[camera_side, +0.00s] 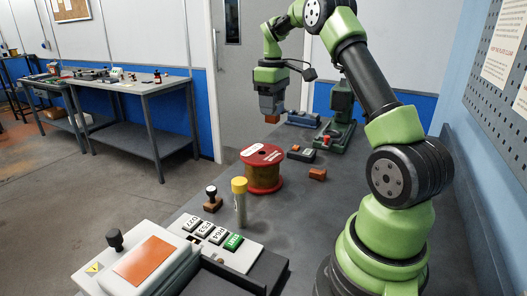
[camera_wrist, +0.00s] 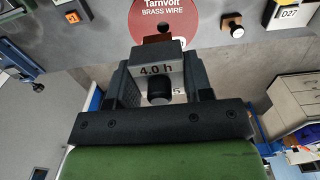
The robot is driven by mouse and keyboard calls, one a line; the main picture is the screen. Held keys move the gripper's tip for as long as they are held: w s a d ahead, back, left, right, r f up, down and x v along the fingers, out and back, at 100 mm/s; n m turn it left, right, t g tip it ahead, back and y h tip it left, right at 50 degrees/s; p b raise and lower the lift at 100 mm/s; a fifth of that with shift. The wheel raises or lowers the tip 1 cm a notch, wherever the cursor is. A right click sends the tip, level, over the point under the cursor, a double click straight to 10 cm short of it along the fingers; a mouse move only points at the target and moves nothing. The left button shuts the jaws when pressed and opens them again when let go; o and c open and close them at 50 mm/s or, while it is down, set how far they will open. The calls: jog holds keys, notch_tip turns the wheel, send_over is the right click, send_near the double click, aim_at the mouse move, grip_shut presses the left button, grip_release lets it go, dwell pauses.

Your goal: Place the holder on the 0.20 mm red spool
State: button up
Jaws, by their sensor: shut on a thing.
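My gripper (camera_side: 271,108) hangs above the bench, behind the red spool in the side view, shut on a small orange-brown block (camera_side: 273,119), which looks like the holder. In the wrist view the block (camera_wrist: 157,39) shows as a dark red-brown edge beyond a grey piece marked "4.0 h" between the fingers. The red spool (camera_side: 262,154) stands upright on the bench with copper-coloured wire; the held block is above and apart from it. In the wrist view its red top (camera_wrist: 180,14) reads "Tarnvolt BRASS WIRE". I cannot read a wire size.
A label panel (camera_side: 215,238) and a device with an orange plate (camera_side: 143,261) are in front.

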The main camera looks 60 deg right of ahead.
notch_tip(320, 180, down, 10)
jog(key=shift+r, duration=0.2)
jog(key=shift+f, duration=0.15)
jog(key=o, duration=1.2)
